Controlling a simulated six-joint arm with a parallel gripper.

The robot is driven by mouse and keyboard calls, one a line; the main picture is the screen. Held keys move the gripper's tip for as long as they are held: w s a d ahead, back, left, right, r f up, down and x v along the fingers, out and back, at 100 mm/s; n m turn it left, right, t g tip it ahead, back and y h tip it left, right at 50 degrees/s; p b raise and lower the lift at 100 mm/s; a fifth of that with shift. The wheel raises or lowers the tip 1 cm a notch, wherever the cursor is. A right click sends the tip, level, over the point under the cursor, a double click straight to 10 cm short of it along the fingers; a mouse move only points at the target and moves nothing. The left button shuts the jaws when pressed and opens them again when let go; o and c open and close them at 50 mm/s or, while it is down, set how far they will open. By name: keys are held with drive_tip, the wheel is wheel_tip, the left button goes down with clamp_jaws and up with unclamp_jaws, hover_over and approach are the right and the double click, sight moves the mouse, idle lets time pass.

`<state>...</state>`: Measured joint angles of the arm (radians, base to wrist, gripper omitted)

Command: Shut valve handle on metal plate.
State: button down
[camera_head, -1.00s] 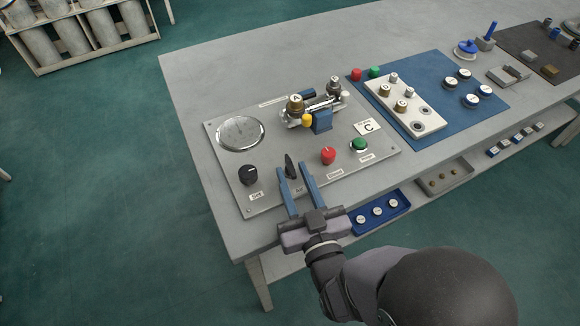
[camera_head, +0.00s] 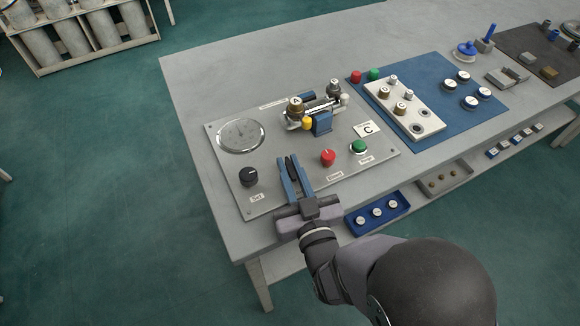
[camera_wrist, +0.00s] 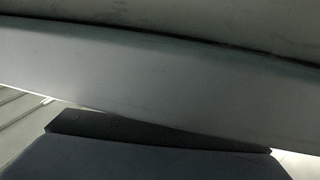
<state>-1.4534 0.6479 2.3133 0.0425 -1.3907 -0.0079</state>
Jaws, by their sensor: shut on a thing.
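The metal plate (camera_head: 228,178) lies on the near left part of the bench and carries a round gauge, knobs and a small black valve handle (camera_head: 289,166). My gripper (camera_head: 289,161) reaches over the plate's near edge, its two blue fingers shut on the valve handle from both sides. The fingers hide most of the handle, so its exact angle is hard to tell. The wrist view shows only blurred grey and dark surfaces very close up, and I cannot make out the handle there.
A black knob (camera_head: 249,176) stands left of my gripper; a red knob (camera_head: 328,157) and a green button (camera_head: 359,147) stand to the right. A brass and steel fitting assembly (camera_head: 318,112) is farther back. A blue tray (camera_head: 352,226) sits below the bench's front edge. The bench's back left is clear.

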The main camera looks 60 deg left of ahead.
sight(289, 167)
drive_tip(key=shift+f+m+t, duration=0.1)
drive_tip(key=shift+m+t, duration=0.2)
drive_tip(key=shift+t, duration=0.2)
drive_tip(key=shift+s+m+t+h+b, duration=0.2)
drive_tip(key=shift+m+t+h+b, duration=0.5)
drive_tip(key=shift+m+t, duration=0.65)
drive_tip(key=shift+w+m+t+h+b, duration=0.1)
drive_tip(key=shift+m+t+h+b, duration=0.1)
drive_tip(key=shift+m+t+h, duration=0.7)
drive_tip(key=shift+m+t+h+b, duration=0.2)
drive_tip(key=shift+m+t, duration=0.15)
drive_tip(key=shift+t, duration=1)
drive_tip(key=c, duration=1.8)
unclamp_jaws()
drive_tip(key=shift+r, duration=0.2)
wheel_tip(289, 167, up, 10)
drive_tip(key=p, duration=0.8)
drive_tip(key=shift+f, duration=0.1)
